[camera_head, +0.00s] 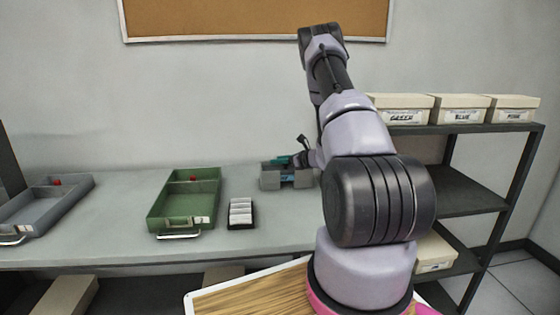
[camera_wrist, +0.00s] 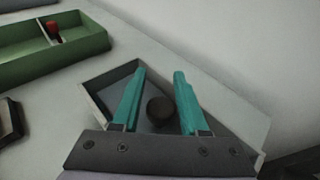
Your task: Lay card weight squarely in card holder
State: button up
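The card holder is a grey open box (camera_head: 271,183) at the back of the bench; its pale rim (camera_wrist: 97,106) also shows in the wrist view. A blue patch shows in the notch of its front wall. My gripper (camera_head: 284,160) is low over the holder, pointing down at it. In the wrist view its two teal fingers (camera_wrist: 159,72) stand apart. A dark round knob (camera_wrist: 160,111), which looks like the card weight's, sits between them with a gap on each side. The weight's body is mostly hidden by the fingers and palm, so I cannot tell whether it lies square.
A green tray (camera_head: 157,208) with a red knob and a grey tray (camera_head: 22,213) stand left on the bench. A small dark rack (camera_head: 241,224) of white cards lies between green tray and holder. Labelled boxes (camera_head: 402,103) top the shelf at right.

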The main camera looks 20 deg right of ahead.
aim_at(280, 167)
jog(key=shift+s+d+f, duration=0.1)
jog(key=shift+s+f, duration=0.15)
jog(key=shift+f, duration=0.25)
notch_tip(280, 167, up, 11)
jog(key=shift+w, duration=0.25)
